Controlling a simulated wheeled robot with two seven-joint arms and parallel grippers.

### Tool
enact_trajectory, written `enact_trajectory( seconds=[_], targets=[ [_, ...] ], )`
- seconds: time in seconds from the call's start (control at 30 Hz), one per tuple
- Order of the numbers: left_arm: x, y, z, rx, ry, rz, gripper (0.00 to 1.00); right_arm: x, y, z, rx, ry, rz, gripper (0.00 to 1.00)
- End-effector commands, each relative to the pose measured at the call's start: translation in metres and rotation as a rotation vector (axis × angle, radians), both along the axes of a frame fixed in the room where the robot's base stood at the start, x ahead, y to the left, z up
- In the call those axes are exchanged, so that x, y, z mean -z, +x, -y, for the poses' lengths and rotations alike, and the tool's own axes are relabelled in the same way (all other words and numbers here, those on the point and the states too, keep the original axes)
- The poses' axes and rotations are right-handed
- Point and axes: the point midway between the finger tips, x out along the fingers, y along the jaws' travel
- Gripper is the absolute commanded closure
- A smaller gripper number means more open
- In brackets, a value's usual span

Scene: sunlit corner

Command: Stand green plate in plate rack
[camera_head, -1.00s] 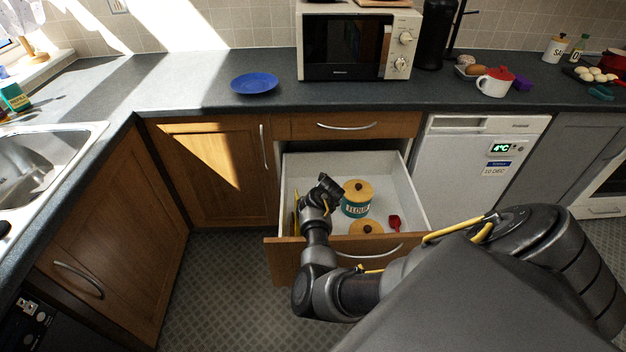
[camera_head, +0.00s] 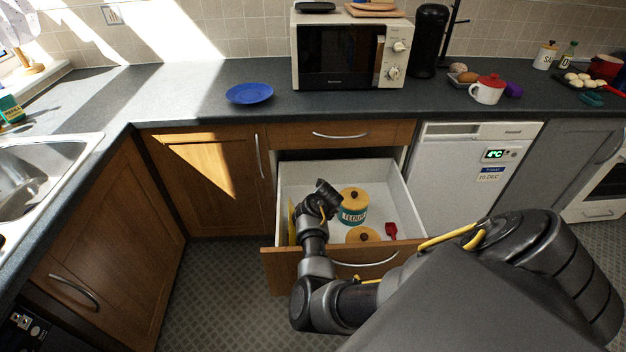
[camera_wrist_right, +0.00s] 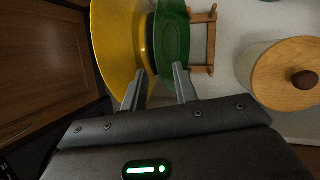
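In the right wrist view the green plate (camera_wrist_right: 174,40) shows as a narrow oval, steeply tilted, beside the larger yellow plate (camera_wrist_right: 112,40). A small wooden plate rack (camera_wrist_right: 211,45) with pegs is just right of the green plate; I cannot tell whether they touch. My right gripper (camera_wrist_right: 160,72) is open, its fingers on either side of the green plate's near edge. In the head view my right gripper (camera_head: 323,198) is down inside the open drawer (camera_head: 405,212) and hides the green plate and rack. A yellow sliver of plate shows at the drawer's left wall. My left gripper is out of view.
A flour canister (camera_head: 353,207), another wooden-lidded canister (camera_head: 363,236) and a red scoop-like item (camera_head: 391,231) are in the drawer. The canister lid (camera_wrist_right: 288,75) is right of the rack. A blue plate (camera_head: 249,93) lies on the counter, left of the microwave (camera_head: 340,57).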

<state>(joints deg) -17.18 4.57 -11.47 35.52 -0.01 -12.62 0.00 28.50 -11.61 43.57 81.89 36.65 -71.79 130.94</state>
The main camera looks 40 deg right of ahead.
Motion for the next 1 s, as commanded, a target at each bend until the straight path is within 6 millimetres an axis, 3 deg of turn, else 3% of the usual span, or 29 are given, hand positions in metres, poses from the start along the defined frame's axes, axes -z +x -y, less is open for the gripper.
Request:
enact_trajectory(
  seconds=[0.2, 0.4, 1.0],
  targets=[
    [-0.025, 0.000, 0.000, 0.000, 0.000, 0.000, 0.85, -0.047, -0.020, 0.001, 0.001, -0.004, 0.000, 0.71],
    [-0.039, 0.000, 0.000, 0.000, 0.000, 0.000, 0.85, -0.071, -0.033, 0.000, -0.001, -0.002, 0.000, 0.71],
    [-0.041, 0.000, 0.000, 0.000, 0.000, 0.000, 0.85, -0.077, -0.038, -0.001, 0.000, 0.000, 0.001, 0.71]
  ],
)
